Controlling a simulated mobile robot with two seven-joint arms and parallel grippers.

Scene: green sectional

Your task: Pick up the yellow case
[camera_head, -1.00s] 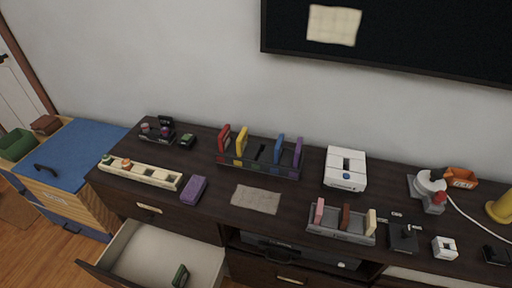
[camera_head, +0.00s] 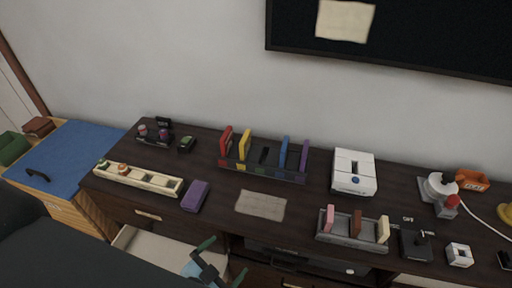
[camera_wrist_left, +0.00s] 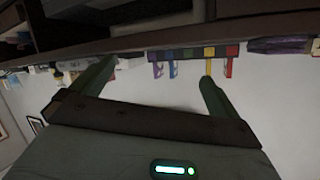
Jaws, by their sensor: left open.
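The yellow case (camera_head: 244,144) stands upright in a dark rack (camera_head: 262,174) on the dark cabinet top, between a red case (camera_head: 226,139) and an empty-looking gap. Blue (camera_head: 284,150) and purple (camera_head: 304,156) cases stand farther right in the same rack. The wrist view is upside down and shows the yellow case (camera_wrist_left: 209,55) hanging from the rack at the top. My left gripper (camera_head: 223,259) is open and empty, low in front of the cabinet, well apart from the case. Its open fingers also show in the wrist view (camera_wrist_left: 157,75). My right gripper is not in view.
A cream tray (camera_head: 138,179), a purple block (camera_head: 195,196) and a paper sheet (camera_head: 261,204) lie in front of the rack. A grey rack (camera_head: 350,242) and a white device (camera_head: 354,173) stand to the right. An open drawer (camera_head: 150,245) juts out below, partly behind my arm.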

